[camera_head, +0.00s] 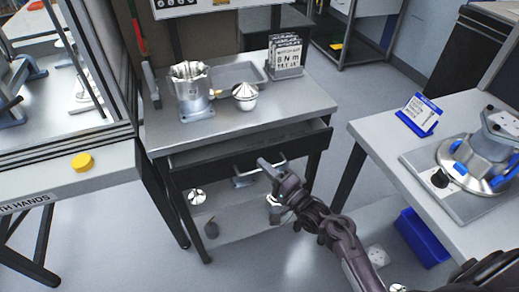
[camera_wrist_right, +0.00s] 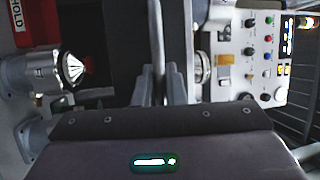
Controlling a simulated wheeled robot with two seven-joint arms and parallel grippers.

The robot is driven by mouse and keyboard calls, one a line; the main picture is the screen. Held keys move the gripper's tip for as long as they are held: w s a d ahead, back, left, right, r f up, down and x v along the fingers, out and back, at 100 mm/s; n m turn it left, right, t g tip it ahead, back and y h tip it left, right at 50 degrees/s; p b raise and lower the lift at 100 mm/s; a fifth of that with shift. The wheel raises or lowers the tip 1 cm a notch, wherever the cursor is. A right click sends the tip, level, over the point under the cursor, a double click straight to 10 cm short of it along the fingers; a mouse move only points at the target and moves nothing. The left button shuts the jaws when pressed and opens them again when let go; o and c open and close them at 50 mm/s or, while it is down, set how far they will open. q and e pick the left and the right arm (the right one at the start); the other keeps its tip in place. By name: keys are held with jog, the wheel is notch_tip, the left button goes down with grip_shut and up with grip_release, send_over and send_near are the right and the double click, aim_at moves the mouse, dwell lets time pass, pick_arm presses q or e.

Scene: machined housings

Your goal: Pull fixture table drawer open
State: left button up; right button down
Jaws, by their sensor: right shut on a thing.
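The fixture table (camera_head: 290,103) stands in the middle of the head view, with a grey top. Its dark drawer (camera_head: 305,148) is under the top and stands partly open, with a strip of its inside showing behind the front. A light bar handle (camera_head: 243,181) is on the drawer front. My right gripper (camera_head: 265,163) is at the handle and shut on it. In the right wrist view the fingers (camera_wrist_right: 160,90) reach up from the dark gripper body and partly hide the handle. My left gripper is not in view.
A machined housing (camera_head: 191,95), a cone-topped part (camera_head: 245,96) and a sign (camera_head: 286,57) stand on the fixture table. A lower shelf (camera_head: 240,219) holds small parts. A bench (camera_head: 385,130) is at right, with a blue bin (camera_head: 423,238) below. A yellow button (camera_head: 82,162) is at left.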

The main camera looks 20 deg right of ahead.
jog(key=s+p, duration=0.8)
jog(key=s, duration=1.2)
jog(key=shift+d+p, duration=0.35)
jog(key=c, duration=1.5)
grip_release()
jog(key=shift+b+v, duration=0.95)
jog(key=shift+v, duration=2.95)
